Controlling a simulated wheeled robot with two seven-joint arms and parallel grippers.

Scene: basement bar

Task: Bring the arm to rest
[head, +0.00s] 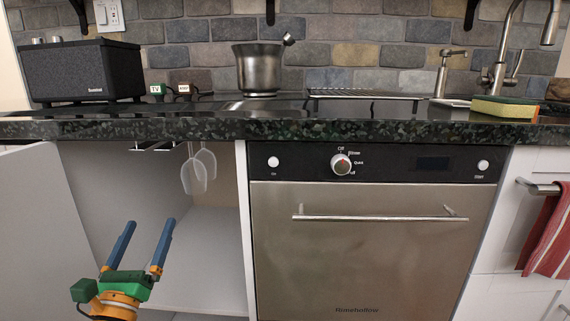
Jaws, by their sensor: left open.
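My left gripper (146,226) shows at the lower left, with blue fingers on a green and orange body. Its two fingers point up and stand apart, with nothing between them. It is in front of the open cabinet (212,225), below the counter. My right gripper is out of view.
Wine glasses (199,168) hang under the counter (300,129) inside the cabinet. An open white door (28,230) is at the left. A dishwasher (365,260) is at the right. A speaker (80,72), a pot (258,70) and a sponge (503,108) stand on the counter.

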